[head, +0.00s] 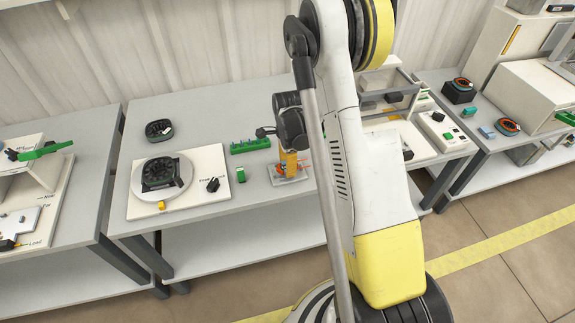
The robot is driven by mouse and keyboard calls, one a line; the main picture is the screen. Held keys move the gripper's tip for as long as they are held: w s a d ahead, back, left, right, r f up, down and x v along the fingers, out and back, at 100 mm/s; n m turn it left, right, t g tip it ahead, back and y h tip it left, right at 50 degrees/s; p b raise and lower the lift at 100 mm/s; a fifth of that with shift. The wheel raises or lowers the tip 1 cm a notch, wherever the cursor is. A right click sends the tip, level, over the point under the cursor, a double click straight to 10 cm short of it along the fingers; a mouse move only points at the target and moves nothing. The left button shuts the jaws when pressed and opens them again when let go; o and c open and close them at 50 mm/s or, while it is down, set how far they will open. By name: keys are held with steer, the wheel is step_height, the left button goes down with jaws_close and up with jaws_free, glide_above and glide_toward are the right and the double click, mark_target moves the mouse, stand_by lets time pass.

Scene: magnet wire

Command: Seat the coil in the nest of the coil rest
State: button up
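A small light-grey plate, which looks like the coil rest (301,178), lies near the right end of the middle bench. An orange-copper piece, probably the coil (283,168), shows low over this plate, next to a yellow-orange upright part. I cannot tell whether it touches the plate or sits in a nest. My gripper (289,150) points down just above these parts, at the left of my white arm. Its fingers are too small and overlapped to tell whether they are open or shut. My arm hides the bench to the right of the plate.
A white board with a round turntable (183,190) carries a black ring-shaped part (160,173). Behind it lies another dark ring (159,129). A green rack (250,146) and small green block (240,175) stand left of the plate. The bench front is clear.

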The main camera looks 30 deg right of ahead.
steer(key=shift+f+b, duration=0.5)
steer(key=shift+f, duration=0.15)
steer(key=o, duration=1.3)
steer(key=shift+c, duration=0.2)
steer(key=shift+r+p, duration=1.45)
steer(key=shift+r, duration=1.1)
step_height(320, 180, up, 12)
steer(key=shift+r, duration=0.1)
